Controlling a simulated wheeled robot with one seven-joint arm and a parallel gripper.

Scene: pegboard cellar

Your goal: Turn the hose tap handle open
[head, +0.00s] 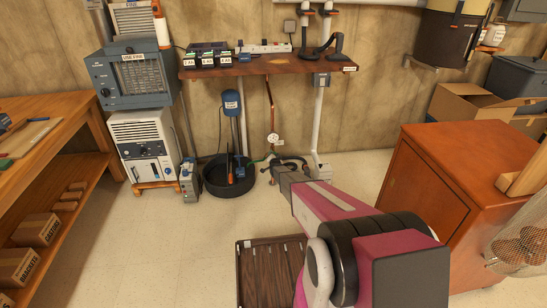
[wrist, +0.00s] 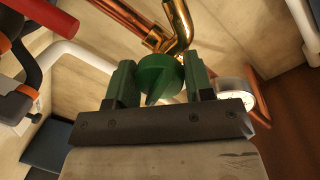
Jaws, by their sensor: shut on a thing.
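The hose tap handle (wrist: 160,78) is a round green knob with a raised ridge, in the middle of the wrist view. My gripper (wrist: 160,72) has a green finger on each side of it and is shut on it. The tap's brass body and spout (wrist: 182,28) rise behind the handle in the wrist view. In the head view my gripper (head: 272,163) reaches low to the wall below the wooden shelf. There it hides most of the tap and the handle. I cannot tell how far the handle is turned.
A round gauge (head: 274,139) sits on the copper pipe (head: 270,103) just above; a gauge (wrist: 235,95) shows right of my fingers. A black tub (head: 228,188) stands left of my gripper. A wooden cabinet (head: 425,185) stands right of my arm. Floor between is mostly clear.

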